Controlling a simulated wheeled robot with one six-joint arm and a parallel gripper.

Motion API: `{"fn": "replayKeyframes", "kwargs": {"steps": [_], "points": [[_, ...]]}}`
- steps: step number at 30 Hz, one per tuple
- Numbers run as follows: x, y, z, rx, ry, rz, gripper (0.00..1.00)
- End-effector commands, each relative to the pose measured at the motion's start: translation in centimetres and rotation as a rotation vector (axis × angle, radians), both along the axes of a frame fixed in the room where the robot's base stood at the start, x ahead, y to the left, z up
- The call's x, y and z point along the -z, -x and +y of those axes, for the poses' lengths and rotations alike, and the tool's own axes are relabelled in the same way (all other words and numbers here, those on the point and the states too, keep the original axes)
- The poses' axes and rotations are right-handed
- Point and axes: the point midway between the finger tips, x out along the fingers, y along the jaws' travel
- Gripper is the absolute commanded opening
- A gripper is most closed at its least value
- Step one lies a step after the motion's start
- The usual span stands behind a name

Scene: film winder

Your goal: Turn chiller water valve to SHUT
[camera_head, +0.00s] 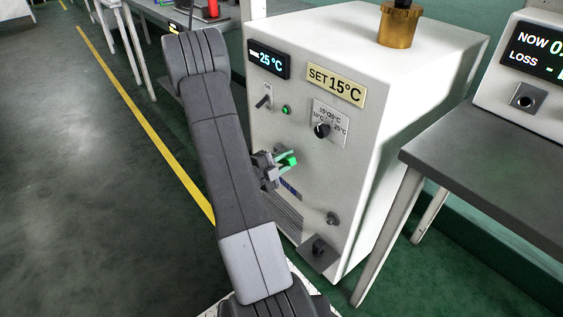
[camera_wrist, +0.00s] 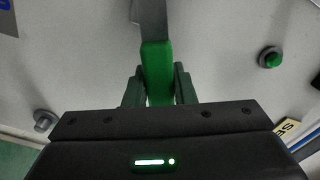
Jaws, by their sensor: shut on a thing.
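The chiller is a white cabinet (camera_head: 385,110) in the middle of the head view. The water valve's green lever handle (camera_head: 292,160) sticks out from its front panel. In the wrist view the green grip (camera_wrist: 157,72) runs up into a grey metal stem (camera_wrist: 151,22). My gripper (camera_head: 284,165) is shut on the green grip, with one finger on each side of it in the wrist view (camera_wrist: 159,88). A small blue label (camera_head: 291,188) lies just below the handle, its text unreadable. The valve's pivot and any SHUT mark cannot be made out.
The panel carries a 25 °C display (camera_head: 270,61), a SET 15°C plate (camera_head: 336,85), a toggle switch (camera_head: 264,97), a green button (camera_head: 286,110) and a dial (camera_head: 322,130). A small fitting (camera_head: 333,218) sits lower. A grey table (camera_head: 490,165) stands close at right. Floor at left is clear.

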Motion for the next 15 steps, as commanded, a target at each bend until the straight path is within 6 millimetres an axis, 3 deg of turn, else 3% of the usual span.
{"fn": "replayKeyframes", "kwargs": {"steps": [15], "points": [[-3.2, -1.9, 1.4, -0.001, 0.288, 0.398, 0.0]]}}
